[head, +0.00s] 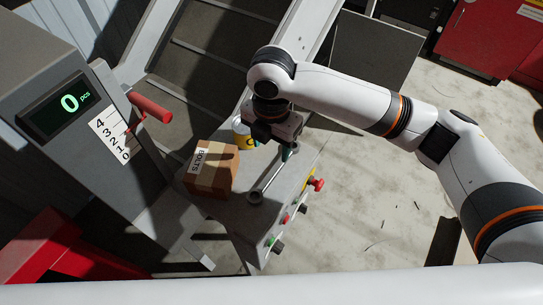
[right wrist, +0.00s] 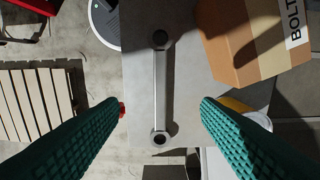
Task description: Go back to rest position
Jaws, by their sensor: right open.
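My right gripper (head: 273,148) is over the grey machine table in the head view, and its arm comes in from the right. In the right wrist view its two green ribbed fingers (right wrist: 158,104) are wide apart with nothing held between them. A grey double-ended wrench (head: 266,180) lies on the table just below the gripper. The wrench (right wrist: 161,85) shows between the fingers in the right wrist view, apart from both. My left gripper is in neither view.
A cardboard box labelled BOLTS (head: 211,168) stands left of the wrench. A yellow and white can (head: 242,133) is behind it, close to the gripper. Red and green knobs (head: 317,184) stick out from the table's right edge. A counter display (head: 68,102) reads 0.

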